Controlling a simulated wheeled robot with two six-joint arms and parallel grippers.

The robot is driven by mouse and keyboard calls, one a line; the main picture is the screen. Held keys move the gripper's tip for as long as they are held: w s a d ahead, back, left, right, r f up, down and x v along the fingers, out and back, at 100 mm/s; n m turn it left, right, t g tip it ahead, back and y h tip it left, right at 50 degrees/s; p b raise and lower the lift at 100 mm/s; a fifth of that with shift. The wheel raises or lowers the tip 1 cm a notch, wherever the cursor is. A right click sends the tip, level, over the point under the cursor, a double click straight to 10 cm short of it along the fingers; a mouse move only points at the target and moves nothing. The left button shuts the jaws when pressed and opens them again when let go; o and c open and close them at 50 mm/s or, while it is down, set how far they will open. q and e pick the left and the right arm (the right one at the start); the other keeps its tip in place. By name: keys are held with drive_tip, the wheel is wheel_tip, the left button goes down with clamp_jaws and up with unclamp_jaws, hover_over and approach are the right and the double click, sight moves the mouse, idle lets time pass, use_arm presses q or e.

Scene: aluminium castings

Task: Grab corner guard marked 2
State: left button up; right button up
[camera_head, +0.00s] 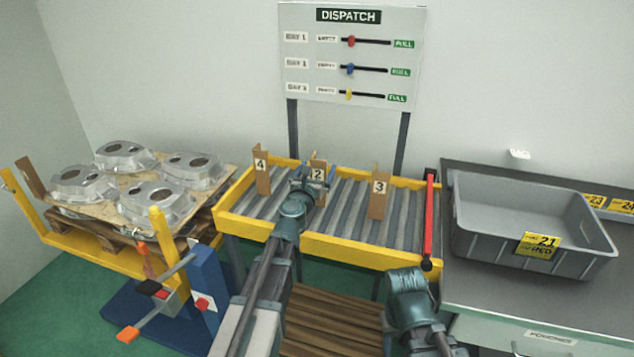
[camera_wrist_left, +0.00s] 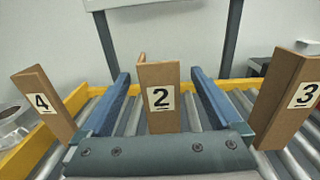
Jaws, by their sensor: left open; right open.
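The corner guard marked 2 (camera_head: 317,172) is a brown cardboard angle standing upright on the roller conveyor. In the left wrist view, the corner guard marked 2 (camera_wrist_left: 160,97) stands between the two blue fingers of my left gripper (camera_wrist_left: 160,85). My left gripper (camera_head: 308,180) is open and partly covers this guard in the head view; I cannot tell if a finger touches it. The guards marked 4 (camera_head: 262,176) and 3 (camera_head: 379,192) stand on either side. My right gripper is low in the head view, its fingers hidden behind the wrist (camera_head: 410,290).
The yellow-framed conveyor (camera_head: 335,245) has a red bar (camera_head: 430,215) at its right end. A grey bin (camera_head: 485,235) stands on the right bench. A pallet (camera_head: 95,225) of castings is at left. A dispatch board (camera_head: 350,80) stands behind.

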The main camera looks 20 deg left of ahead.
use_arm(q)
drive_tip(key=shift+w+a, duration=0.1)
drive_tip(key=shift+w, duration=0.5)
drive_tip(key=shift+s, duration=0.1)
drive_tip(key=shift+c, duration=0.4)
clamp_jaws()
